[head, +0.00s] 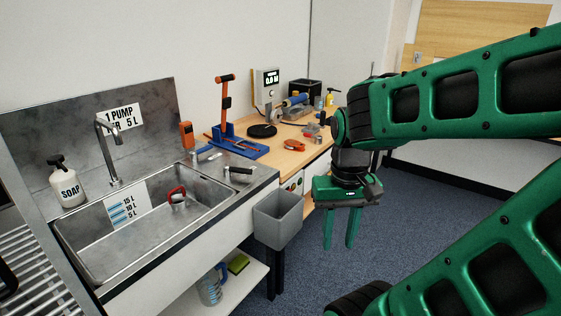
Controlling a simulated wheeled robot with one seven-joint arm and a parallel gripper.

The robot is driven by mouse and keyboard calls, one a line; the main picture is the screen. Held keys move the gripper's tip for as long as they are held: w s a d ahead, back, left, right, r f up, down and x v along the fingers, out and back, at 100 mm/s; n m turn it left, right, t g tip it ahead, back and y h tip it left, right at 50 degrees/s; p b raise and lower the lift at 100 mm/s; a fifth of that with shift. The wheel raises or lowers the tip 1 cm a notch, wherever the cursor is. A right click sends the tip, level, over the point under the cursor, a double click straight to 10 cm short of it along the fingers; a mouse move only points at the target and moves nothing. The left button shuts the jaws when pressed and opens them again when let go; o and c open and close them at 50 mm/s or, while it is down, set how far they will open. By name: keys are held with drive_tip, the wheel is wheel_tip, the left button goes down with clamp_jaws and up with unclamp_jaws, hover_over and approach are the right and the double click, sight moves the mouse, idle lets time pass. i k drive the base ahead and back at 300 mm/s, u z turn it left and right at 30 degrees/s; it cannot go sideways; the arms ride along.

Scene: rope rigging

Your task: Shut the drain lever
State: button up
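The steel sink (150,245) is at the left in the head view. A small metal piece with a red curved handle (177,190) stands in its basin near the back right. A dark-handled lever fitting (240,171) is on the steel ledge right of the basin. A blue-handled fitting (204,150) sits behind it. I cannot tell for sure which of these is the drain lever, or its exact setting. My gripper (340,246) hangs fingers down, open and empty, right of the sink and apart from all of these.
A grey bin (278,218) hangs at the sink's right end, between it and my gripper. A soap bottle (66,182) and tall faucet (107,150) stand at the back. The wooden bench (285,160) holds several tools. Blue floor is open below my gripper.

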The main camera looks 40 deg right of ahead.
sight(227, 169)
drive_tip(key=z, duration=1.6)
drive_tip(key=i, duration=0.95)
drive_tip(key=u, duration=2.1)
